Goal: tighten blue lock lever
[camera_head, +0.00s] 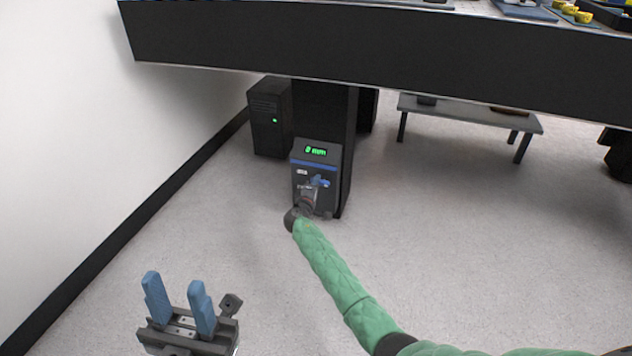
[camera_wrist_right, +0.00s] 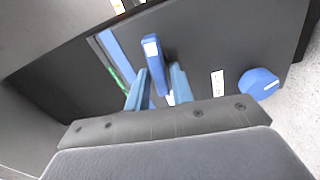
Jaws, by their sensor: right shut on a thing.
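The blue lock lever (camera_wrist_right: 152,48) stands out from the dark control box, with a white mark at its end. In the right wrist view it lies between the two blue fingers of my right gripper (camera_wrist_right: 160,76), which is shut on it. In the head view my right gripper (camera_head: 311,190) is at the front of the control box (camera_head: 329,156), and it hides much of the lever. The box's display (camera_head: 316,151) reads 0 mm in green. My left gripper (camera_head: 175,282) is open and empty above the floor at the lower left.
A round blue knob (camera_wrist_right: 259,84) with a white line sits on the box right of the lever, beside a white label (camera_wrist_right: 217,84). A dark table (camera_head: 350,42) overhangs the box. A black computer case (camera_head: 268,118) stands left, a low bench (camera_head: 465,113) right. Open floor lies in front.

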